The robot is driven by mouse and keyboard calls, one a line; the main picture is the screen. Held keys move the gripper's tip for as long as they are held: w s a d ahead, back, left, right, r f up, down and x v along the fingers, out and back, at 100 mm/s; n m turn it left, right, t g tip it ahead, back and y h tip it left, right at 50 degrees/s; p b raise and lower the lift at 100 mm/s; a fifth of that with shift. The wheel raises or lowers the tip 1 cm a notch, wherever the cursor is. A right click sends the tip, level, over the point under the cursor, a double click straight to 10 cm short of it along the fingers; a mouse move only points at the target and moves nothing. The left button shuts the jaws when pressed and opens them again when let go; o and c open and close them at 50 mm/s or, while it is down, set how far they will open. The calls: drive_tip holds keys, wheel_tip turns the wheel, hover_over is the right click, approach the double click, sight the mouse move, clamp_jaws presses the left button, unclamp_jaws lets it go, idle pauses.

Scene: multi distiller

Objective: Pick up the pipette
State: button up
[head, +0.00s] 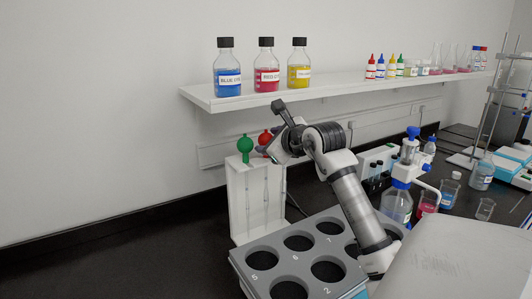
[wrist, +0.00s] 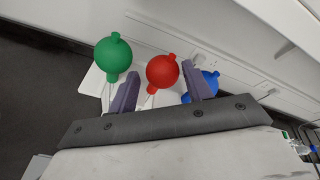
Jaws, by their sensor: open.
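A white stand (head: 240,200) holds pipettes upright. The pipette with a green bulb (head: 244,145) is at its left, and this bulb also shows in the wrist view (wrist: 113,55). The pipette with a red bulb (head: 265,137) is beside it, partly behind my gripper (head: 275,145). In the wrist view the red bulb (wrist: 162,71) appears between the two open fingers of my gripper (wrist: 161,75), with nothing seen clamped. A blue bulb (wrist: 205,83) is partly hidden behind the right finger; I cannot make it out in the head view.
A grey rack (head: 300,263) with numbered round holes stands in front of the stand. A wall shelf (head: 330,93) with dye bottles runs above and behind my gripper. Bottles and beakers (head: 397,205) crowd the right. The black bench (head: 120,255) at left is clear.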

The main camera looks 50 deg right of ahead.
drive_tip(key=p+x, duration=0.3)
drive_tip(key=x, duration=0.1)
drive_tip(key=shift+w+d, duration=0.1)
drive_tip(key=shift+d, duration=0.2)
drive_tip(key=shift+w+d+f, duration=0.1)
drive_tip(key=shift+w+f, duration=0.1)
drive_tip(key=shift+w, duration=0.1)
drive_tip(key=shift+c, duration=0.2)
drive_tip(key=c, duration=0.4)
drive_tip(key=shift+o, duration=0.2)
drive_tip(key=shift+r+b, duration=0.1)
drive_tip(key=shift+b, duration=0.2)
